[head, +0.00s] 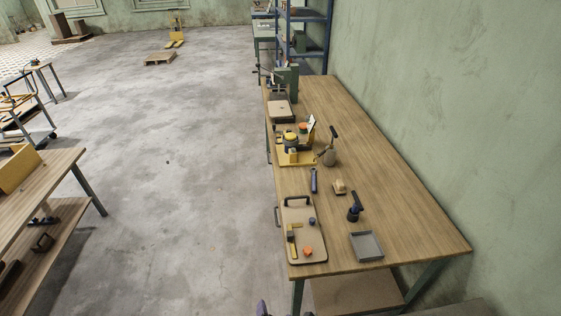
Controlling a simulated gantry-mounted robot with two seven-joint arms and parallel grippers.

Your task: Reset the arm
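No arm is clearly visible in the head view, and neither gripper can be made out. A small dark purple-grey shape pokes in at the bottom edge, left of the table's near leg; I cannot tell what it is. The long wooden workbench (400,215) stands right of centre along the green wall. Near its front left corner lies a tan board (313,245) with a dark handle at its far end and several small parts on it.
A grey tray (367,246), a dark tool (354,210), a tan block (340,187), a blue bar (314,181), an oil can (330,155) and a yellow-based device (295,155) stand on the workbench. Its right side is bare. Another bench (45,200) stands left, across open concrete floor.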

